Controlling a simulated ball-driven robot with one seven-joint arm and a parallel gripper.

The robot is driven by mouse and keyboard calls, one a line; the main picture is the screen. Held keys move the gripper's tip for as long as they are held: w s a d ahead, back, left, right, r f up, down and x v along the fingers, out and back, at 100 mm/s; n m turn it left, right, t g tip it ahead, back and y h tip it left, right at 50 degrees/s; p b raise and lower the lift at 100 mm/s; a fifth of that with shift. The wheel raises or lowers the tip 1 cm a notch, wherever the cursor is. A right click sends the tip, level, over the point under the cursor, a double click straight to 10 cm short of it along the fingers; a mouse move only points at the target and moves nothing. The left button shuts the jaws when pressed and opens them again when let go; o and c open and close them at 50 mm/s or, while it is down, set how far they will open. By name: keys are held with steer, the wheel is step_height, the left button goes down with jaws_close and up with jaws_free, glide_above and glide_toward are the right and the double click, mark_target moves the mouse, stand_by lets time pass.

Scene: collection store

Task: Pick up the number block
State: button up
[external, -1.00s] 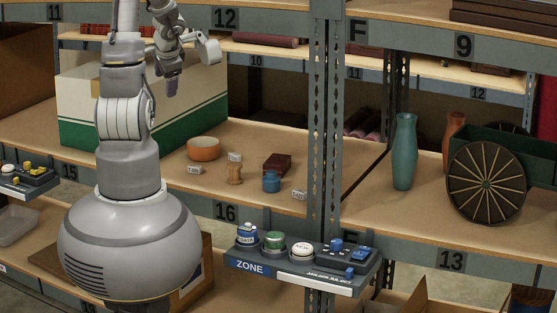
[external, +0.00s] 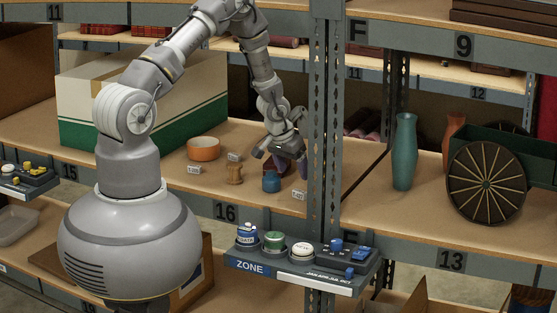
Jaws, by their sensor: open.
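I cannot make out for certain which thing is the number block. A dark panel (external: 346,262) with several small blue blocks sits at the right end of the front tray. Small white labelled tags, one at left (external: 194,169), one behind (external: 235,156) and one at right (external: 298,195), stand on shelf 16. My gripper (external: 282,161) is open and empty, low over the right part of shelf 16, above and behind a small blue jar (external: 271,182). The dark red box there is mostly hidden by my gripper.
An orange bowl (external: 203,148) and a wooden spool (external: 234,174) stand left of the jar. A steel post (external: 321,130) rises close right of my gripper. A teal vase (external: 404,152) and a wheeled cart (external: 486,184) stand beyond it. A green-white carton (external: 90,110) stands at left.

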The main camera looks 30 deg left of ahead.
mark_target(299, 191)
steer(key=b+x, duration=0.3)
steer(key=x, duration=0.4)
steer(key=shift+w+d+f, duration=0.1)
steer(key=shift+d+f, duration=0.05)
steer(key=shift+f, duration=0.15)
steer(key=shift+r, duration=0.1)
steer(key=c, duration=1.1)
steer(key=shift+r, duration=0.15)
steer(key=shift+r, duration=0.25)
step_height(299, 191, up, 3)
steer(key=shift+r+p, duration=0.15)
steer(key=shift+p, duration=0.9)
steer(key=s+a, duration=0.1)
steer(key=s, duration=0.4)
steer(key=s+a+p, duration=0.1)
steer(key=s, duration=0.4)
steer(key=s+a+r+p, duration=0.1)
steer(key=s+a, duration=0.1)
steer(key=s, duration=0.3)
steer(key=shift+s, duration=0.3)
